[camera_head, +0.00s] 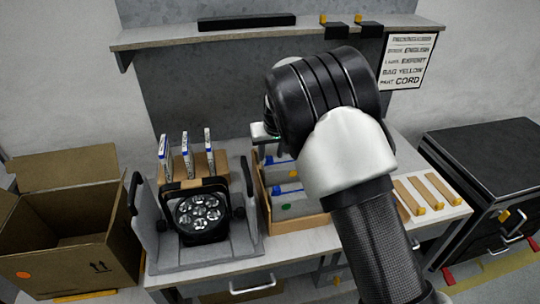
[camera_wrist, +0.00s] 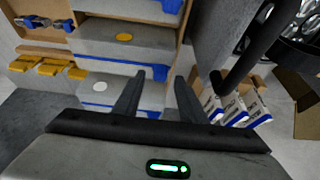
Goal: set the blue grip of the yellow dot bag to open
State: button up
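The yellow dot bag (camera_wrist: 135,50) is grey, in the middle of a row of bags; its yellow dot also shows in the head view (camera_head: 293,173). A blue strip runs along its edge, with the blue grip (camera_wrist: 160,73) at the strip's right end in the wrist view; in the head view the grip (camera_head: 270,160) is at the left end. My gripper (camera_wrist: 160,76) is open and empty. Its fingertips appear on either side of this grip in the wrist view; contact cannot be told. In the head view my arm hides most of the gripper.
The bags stand in a wooden box (camera_head: 266,203). Neighbouring bags have a green dot (camera_head: 286,205) and a white dot (camera_wrist: 99,86). A lamp (camera_head: 200,212) in a grey tray and several upright blue-white packs (camera_head: 187,150) stand beside it. A cardboard box (camera_head: 65,225) is left; a shelf is above.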

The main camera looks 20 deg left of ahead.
aim_at(269, 161)
jog(key=shift+x, duration=1.45)
jog(key=shift+c, duration=0.5)
grip_shut()
